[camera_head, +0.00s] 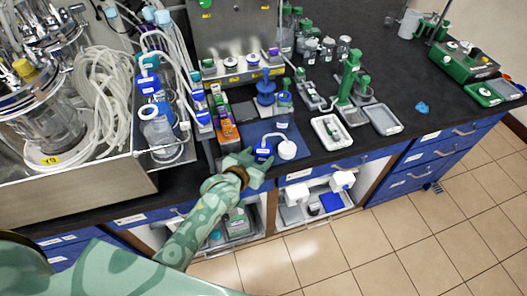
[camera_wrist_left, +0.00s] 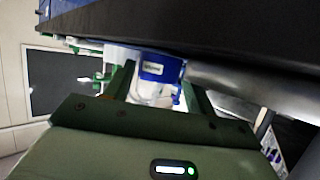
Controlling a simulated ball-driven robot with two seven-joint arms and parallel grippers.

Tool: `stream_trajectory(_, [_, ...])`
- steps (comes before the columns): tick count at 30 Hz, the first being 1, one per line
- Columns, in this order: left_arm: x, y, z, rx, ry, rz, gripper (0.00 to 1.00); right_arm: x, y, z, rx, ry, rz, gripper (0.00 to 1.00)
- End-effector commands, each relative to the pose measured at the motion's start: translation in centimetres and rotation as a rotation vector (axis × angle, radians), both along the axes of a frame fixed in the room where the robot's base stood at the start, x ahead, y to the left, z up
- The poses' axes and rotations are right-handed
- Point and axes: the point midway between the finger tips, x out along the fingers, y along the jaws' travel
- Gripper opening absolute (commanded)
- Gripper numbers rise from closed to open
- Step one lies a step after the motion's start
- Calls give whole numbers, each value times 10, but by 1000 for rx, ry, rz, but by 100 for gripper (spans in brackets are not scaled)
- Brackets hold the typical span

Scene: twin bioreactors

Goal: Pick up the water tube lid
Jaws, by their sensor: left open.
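My left gripper (camera_head: 262,163) is at the front edge of the dark bench, open, with its fingers reaching toward a blue lid-like piece (camera_head: 263,150). That piece sits on a blue mat (camera_head: 250,130). I cannot tell for sure that it is the water tube lid. In the left wrist view, a blue labelled cap (camera_wrist_left: 160,68) on a clear body (camera_wrist_left: 150,93) shows between and beyond the open fingers (camera_wrist_left: 158,92). Contact with it cannot be told. My right gripper is not in view.
A round white piece (camera_head: 287,150) lies just right of the blue piece. A white tray (camera_head: 327,131) stands further right, by a green stand (camera_head: 350,75). Orange and green boxes (camera_head: 227,128) and a metal-walled reactor station (camera_head: 90,175) are at left.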

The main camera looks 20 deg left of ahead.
Motion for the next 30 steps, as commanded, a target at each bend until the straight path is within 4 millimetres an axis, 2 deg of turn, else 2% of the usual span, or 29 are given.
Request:
stream_trajectory(4, [16, -3, -8, 0, 1, 0, 55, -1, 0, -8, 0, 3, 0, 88])
stream_trajectory(11, [17, -3, -8, -1, 1, 0, 55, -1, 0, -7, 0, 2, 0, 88])
stream_trajectory(14, [17, -3, -8, 0, 1, 0, 30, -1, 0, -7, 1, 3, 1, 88])
stream_trajectory(15, [17, -3, -8, 0, 1, 0, 27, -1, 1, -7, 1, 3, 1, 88])
stream_trajectory(25, [17, -3, -7, 0, 1, 0, 27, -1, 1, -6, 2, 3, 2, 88])
stream_trajectory(30, [17, -3, 7, 0, -1, 0, 27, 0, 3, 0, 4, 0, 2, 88])
